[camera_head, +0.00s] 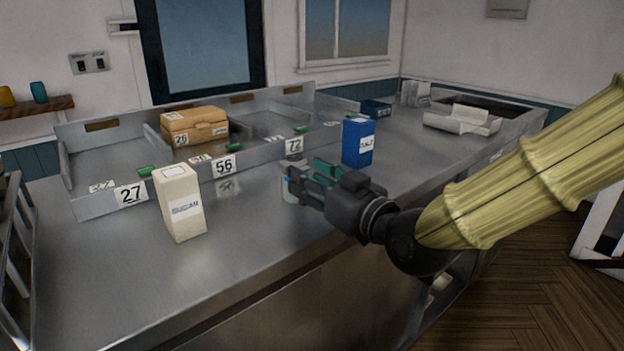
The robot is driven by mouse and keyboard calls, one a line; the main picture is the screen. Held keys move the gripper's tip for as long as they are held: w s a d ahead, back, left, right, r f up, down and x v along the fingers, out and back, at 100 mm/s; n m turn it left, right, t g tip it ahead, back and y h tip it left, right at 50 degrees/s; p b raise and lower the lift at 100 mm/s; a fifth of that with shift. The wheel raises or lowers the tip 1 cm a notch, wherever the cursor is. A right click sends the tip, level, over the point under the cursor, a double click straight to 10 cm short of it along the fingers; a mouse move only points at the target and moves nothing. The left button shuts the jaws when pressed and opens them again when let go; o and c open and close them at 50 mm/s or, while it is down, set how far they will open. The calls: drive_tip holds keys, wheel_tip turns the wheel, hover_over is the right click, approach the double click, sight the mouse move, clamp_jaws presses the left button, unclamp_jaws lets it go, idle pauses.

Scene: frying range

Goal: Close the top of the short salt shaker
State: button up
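A small pale shaker (288,196), seemingly clear-bodied, stands on the steel counter in front of the tag marked 72. Its grey top shows just above my gripper, and much of its body is hidden. I cannot make out whether its top is open or closed. My gripper (299,183), dark with teal parts, reaches in from the right at the shaker's height. Its fingertips overlap the shaker in this view. I cannot tell whether they touch it or only stand beside it.
A blue salt box (358,143) stands just behind and right of my gripper. A cream sugar carton (179,204) stands to the left. A steel divided tray (90,203) with number tags holds a tan box (194,126). The front counter is clear.

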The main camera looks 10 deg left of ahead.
drive_tip(key=shift+r, duration=0.1)
wheel_tip(320, 180, up, 10)
idle(0.5)
